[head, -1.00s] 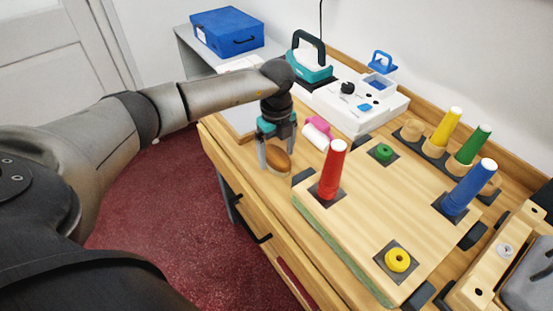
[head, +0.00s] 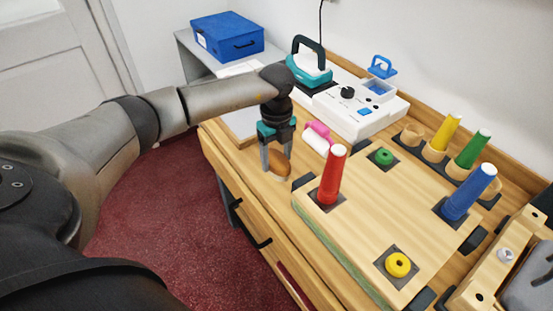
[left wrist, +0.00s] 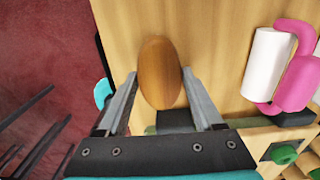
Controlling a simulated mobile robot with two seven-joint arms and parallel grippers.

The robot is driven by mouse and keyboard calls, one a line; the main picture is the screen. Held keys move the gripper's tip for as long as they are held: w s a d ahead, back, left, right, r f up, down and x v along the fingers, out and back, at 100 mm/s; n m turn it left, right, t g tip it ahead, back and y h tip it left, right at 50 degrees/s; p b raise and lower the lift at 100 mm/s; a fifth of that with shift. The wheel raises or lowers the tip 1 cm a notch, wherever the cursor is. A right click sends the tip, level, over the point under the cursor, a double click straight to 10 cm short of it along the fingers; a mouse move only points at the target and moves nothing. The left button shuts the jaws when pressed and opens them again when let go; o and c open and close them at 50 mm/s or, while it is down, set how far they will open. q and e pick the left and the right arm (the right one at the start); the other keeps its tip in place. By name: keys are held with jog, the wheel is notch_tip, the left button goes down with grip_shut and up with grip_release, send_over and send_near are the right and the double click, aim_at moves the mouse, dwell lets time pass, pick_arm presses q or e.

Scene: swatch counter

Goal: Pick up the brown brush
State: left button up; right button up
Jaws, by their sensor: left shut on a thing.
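The brown brush (head: 279,165) is an oval wooden piece near the counter's left front edge in the head view. It also shows from above in the left wrist view (left wrist: 159,72), between the two fingers. My left gripper (head: 277,161) points down at it and is shut on it, with a finger on each side. I cannot tell whether the brush is clear of the counter. My right gripper is not in view.
A pink-handled white roller (head: 317,137) lies close to the right of the brush. A wooden board (head: 360,215) with a red cone (head: 331,175) stands nearer right. A white device (head: 355,110) is behind. The counter's front edge is close on the left.

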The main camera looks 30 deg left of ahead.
aim_at(277, 159)
pick_arm(q)
notch_tip(277, 159, up, 20)
jog(key=p, duration=0.2)
jog(key=o, duration=0.9)
jog(key=c, duration=0.6)
jog(key=shift+c, duration=0.2)
